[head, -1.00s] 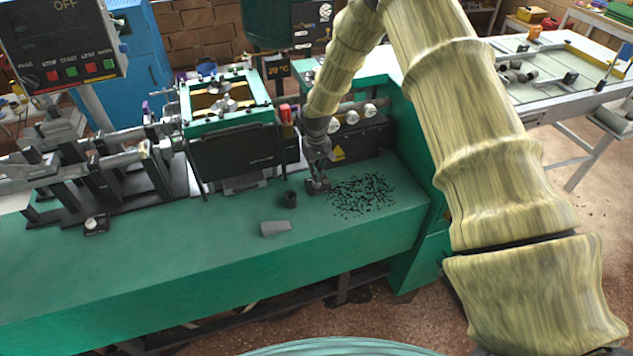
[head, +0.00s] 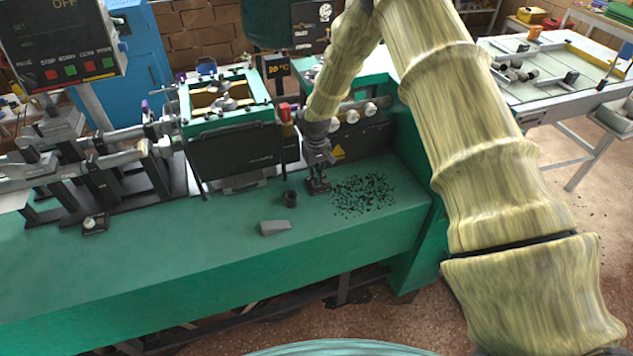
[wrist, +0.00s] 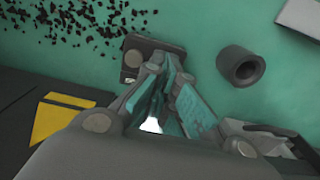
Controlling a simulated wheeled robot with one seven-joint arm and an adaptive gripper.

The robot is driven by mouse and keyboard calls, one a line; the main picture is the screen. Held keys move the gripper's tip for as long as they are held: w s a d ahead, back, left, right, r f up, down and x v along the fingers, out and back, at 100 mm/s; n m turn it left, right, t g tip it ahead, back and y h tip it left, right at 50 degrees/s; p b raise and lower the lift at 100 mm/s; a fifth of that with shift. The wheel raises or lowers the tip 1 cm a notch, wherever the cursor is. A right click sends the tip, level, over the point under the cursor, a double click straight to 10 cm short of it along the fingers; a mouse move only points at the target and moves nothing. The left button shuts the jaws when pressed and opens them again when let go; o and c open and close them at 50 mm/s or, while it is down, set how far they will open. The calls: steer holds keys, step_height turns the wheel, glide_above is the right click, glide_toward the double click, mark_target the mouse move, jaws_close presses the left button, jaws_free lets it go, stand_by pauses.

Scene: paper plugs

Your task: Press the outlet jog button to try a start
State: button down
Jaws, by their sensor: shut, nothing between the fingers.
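I cannot tell whether the fingers touch the box. In the head view my gripper (head: 319,188) points down at the bench, left of the black chips, and mostly hides this box. A similar dark box with a pale button (head: 94,223) sits at the bench's left.
A short dark tube (head: 290,198) stands near my gripper, with a grey block (head: 275,227) in front. Black chips (head: 362,195) are scattered to the right. A dark machine housing (head: 237,155) stands behind. A control panel (head: 62,45) reads OFF. The front bench top is clear.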

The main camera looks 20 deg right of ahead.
steer(key=shift+f, duration=0.45)
stand_by(0.6)
steer(key=shift+r, duration=0.1)
steer(key=shift+r+p, duration=0.45)
steer(key=shift+r, duration=0.75)
steer(key=shift+r, duration=0.1)
steer(key=shift+r+p, duration=0.75)
steer(key=shift+r, duration=0.7)
steer(key=shift+f, duration=0.1)
